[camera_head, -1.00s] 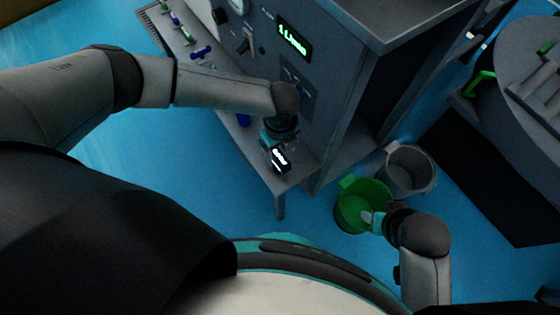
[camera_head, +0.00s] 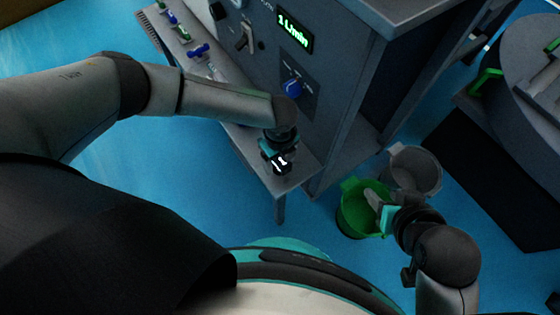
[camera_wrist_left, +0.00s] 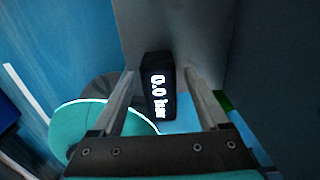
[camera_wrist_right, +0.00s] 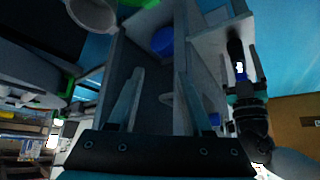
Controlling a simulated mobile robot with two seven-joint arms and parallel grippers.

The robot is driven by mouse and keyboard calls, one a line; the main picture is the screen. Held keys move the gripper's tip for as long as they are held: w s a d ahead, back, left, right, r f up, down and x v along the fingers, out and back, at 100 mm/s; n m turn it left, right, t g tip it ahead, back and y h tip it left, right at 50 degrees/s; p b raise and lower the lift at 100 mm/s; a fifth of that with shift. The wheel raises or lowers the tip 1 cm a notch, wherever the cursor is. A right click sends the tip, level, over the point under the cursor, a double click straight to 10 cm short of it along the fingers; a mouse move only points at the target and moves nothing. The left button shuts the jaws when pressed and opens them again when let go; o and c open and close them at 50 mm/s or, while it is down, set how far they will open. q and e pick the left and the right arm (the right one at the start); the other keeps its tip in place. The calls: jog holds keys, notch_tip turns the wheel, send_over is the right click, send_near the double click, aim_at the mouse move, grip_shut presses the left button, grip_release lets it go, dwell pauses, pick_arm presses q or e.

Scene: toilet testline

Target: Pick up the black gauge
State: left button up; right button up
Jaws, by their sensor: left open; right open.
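The black gauge (camera_head: 282,163) is a small dark block with a lit white display, at the near end of the grey bench shelf (camera_head: 302,172). In the left wrist view the gauge (camera_wrist_left: 159,88) stands between the two open fingers of my left gripper (camera_wrist_left: 158,92) and its display reads 0.0 bar. Whether the fingers touch it I cannot tell. In the head view my left gripper (camera_head: 270,150) is right at the gauge and partly hides it. My right gripper (camera_head: 378,208) is open and empty, over the green bucket; its fingers show in the right wrist view (camera_wrist_right: 158,98).
A green bucket (camera_head: 350,213) and a grey bucket (camera_head: 415,168) stand on the blue floor right of the bench. The test cabinet (camera_head: 335,75) with a blue knob (camera_head: 293,88) rises behind the shelf. Several small fittings lie along the shelf's far end.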

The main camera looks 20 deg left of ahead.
pick_arm(q)
jog(key=shift+f, duration=0.55)
jog(key=shift+c, duration=0.2)
grip_shut()
dwell(0.4)
